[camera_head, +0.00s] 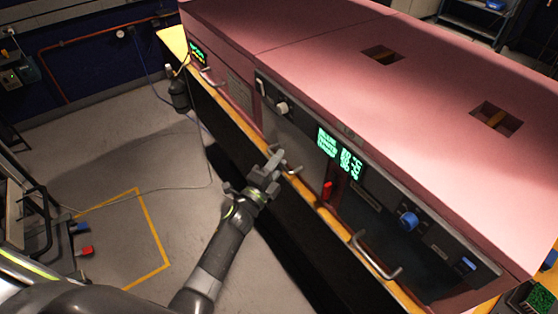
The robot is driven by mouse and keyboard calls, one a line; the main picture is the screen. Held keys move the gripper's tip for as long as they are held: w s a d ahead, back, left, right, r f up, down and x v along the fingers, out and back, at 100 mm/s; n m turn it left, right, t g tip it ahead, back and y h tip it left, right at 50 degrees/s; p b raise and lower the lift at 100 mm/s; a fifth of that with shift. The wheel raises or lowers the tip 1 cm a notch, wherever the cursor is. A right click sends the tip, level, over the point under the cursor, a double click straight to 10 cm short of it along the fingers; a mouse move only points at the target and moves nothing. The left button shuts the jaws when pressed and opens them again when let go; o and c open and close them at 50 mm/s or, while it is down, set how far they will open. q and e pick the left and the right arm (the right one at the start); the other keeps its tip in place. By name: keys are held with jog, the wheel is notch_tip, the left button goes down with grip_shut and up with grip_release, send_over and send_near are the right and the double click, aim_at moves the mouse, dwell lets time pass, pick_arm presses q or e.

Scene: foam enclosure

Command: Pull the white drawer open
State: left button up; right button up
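My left gripper (270,169) reaches up from the bottom of the view to the front of the long pink enclosure (300,40). Its fingertips are at a small metal bar handle (291,169) on a pale grey-white front panel (286,128), which seems to be the white drawer. The panel looks flush with the front. The fingers overlap the handle's near end; I cannot tell whether they grip it. My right gripper is not in view.
A wooden ledge (330,222) runs along the front's lower edge. Another handle (375,258), a red part (327,190) and a blue knob (408,220) are to the right. A handle (212,78) is farther left. Open floor (150,165) lies left of the enclosure.

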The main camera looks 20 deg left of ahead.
pick_arm(q)
jog(key=shift+w+d, duration=0.1)
jog(key=shift+w, duration=0.15)
jog(key=c, duration=0.6)
grip_shut()
